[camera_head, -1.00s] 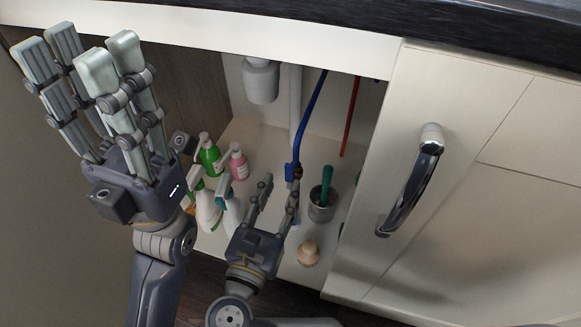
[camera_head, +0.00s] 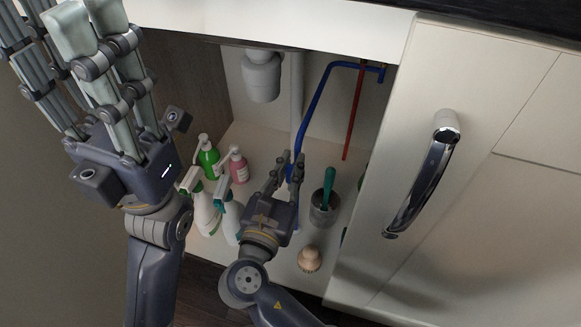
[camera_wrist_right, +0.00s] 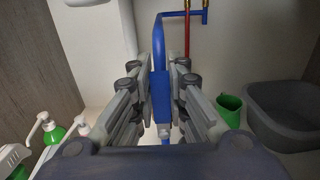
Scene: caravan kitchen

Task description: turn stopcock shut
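A blue pipe (camera_head: 308,112) runs down the back of the open cupboard. In the right wrist view it leads down to a blue block-like piece (camera_wrist_right: 161,97), apparently the stopcock's handle. My right gripper (camera_head: 292,158) reaches into the cupboard at the pipe's lower end. In the wrist view its fingers (camera_wrist_right: 168,72) lie on either side of the blue piece, very close to it. I cannot tell whether both touch it. In the head view the gripper hides most of the stopcock. My left gripper (camera_head: 85,28) is raised at the upper left, fingers spread and empty.
Spray bottles (camera_head: 205,211), a green bottle (camera_head: 208,158) and a pink bottle (camera_head: 238,167) stand left of my right gripper. A metal holder with a green-handled brush (camera_head: 325,210) and a wooden brush (camera_head: 309,259) stand right. A cupboard door (camera_head: 400,90) bounds the right side.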

